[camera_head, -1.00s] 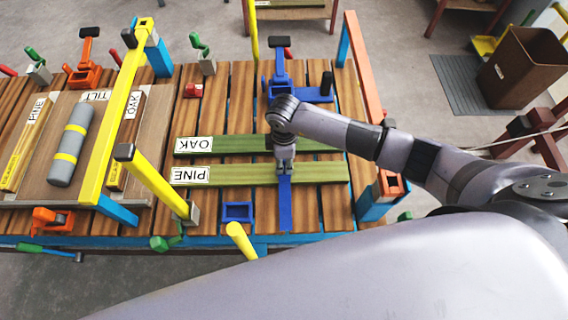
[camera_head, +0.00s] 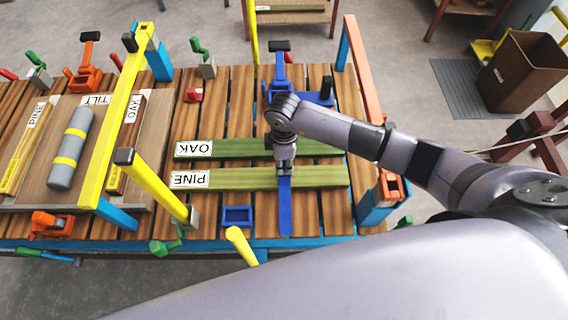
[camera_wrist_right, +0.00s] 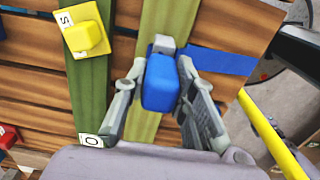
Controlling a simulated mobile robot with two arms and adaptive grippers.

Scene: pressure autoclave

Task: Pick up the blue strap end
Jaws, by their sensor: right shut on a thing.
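The blue strap (camera_head: 285,208) lies across the green PINE board (camera_head: 235,179) and hangs toward the table's front edge. In the right wrist view the strap (camera_wrist_right: 222,61) runs off to the right, and its blocky blue end (camera_wrist_right: 160,83) stands up between my fingers. My right gripper (camera_head: 284,172) is over the PINE board at the strap's far end. In the right wrist view my right gripper (camera_wrist_right: 162,105) is shut on the blue end, with a finger on each side. My left gripper is not in view.
The green OAK board (camera_head: 235,149) lies just behind the PINE board. A blue clamp (camera_head: 281,75) stands farther back. A blue square frame (camera_head: 237,216) and a yellow post (camera_head: 160,190) are to the left. An orange rail (camera_head: 364,70) borders the right side.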

